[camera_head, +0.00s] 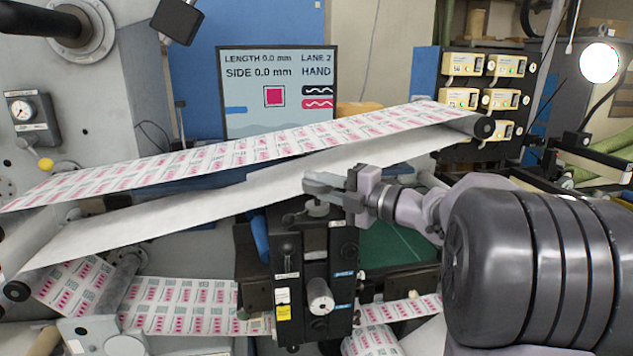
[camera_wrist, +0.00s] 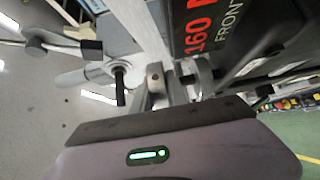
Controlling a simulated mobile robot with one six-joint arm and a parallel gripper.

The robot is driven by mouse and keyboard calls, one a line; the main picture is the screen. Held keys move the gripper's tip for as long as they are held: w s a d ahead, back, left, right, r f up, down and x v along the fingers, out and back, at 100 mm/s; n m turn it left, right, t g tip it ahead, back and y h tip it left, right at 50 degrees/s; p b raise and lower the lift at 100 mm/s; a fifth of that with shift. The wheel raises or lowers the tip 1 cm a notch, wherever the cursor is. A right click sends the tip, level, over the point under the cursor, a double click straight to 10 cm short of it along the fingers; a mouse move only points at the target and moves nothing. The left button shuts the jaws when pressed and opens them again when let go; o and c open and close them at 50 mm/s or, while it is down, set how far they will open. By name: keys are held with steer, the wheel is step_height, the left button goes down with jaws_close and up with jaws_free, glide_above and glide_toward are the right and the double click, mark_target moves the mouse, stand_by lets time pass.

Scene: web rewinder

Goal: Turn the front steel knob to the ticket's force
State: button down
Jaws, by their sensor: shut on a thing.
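My gripper (camera_head: 320,190) reaches in from the right in the head view, at the top of the dark control unit (camera_head: 316,265). Its jaws are shut on a steel knob (camera_head: 318,208), partly hidden beneath them. In the wrist view my gripper (camera_wrist: 166,92) is seen close up, and the grip itself is hard to make out. A dark panel with a red readout (camera_wrist: 210,28) beside it shows "160 N" and "FRONT". A yellow and white label (camera_head: 283,303) is on the unit's left side; its text is too small to read.
Printed web (camera_head: 220,155) runs across above the unit, close over my gripper. A steel cylinder (camera_head: 320,297) sticks out of the unit's lower front. A screen (camera_head: 277,95) stands behind, reading "LANE 2" and "HAND". A green mat (camera_head: 395,245) lies right of the unit.

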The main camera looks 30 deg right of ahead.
steer(key=c, duration=1.3)
jaws_free()
steer(key=v, duration=1.7)
steer(key=shift+s+d, duration=0.1)
steer(key=shift+s, duration=0.05)
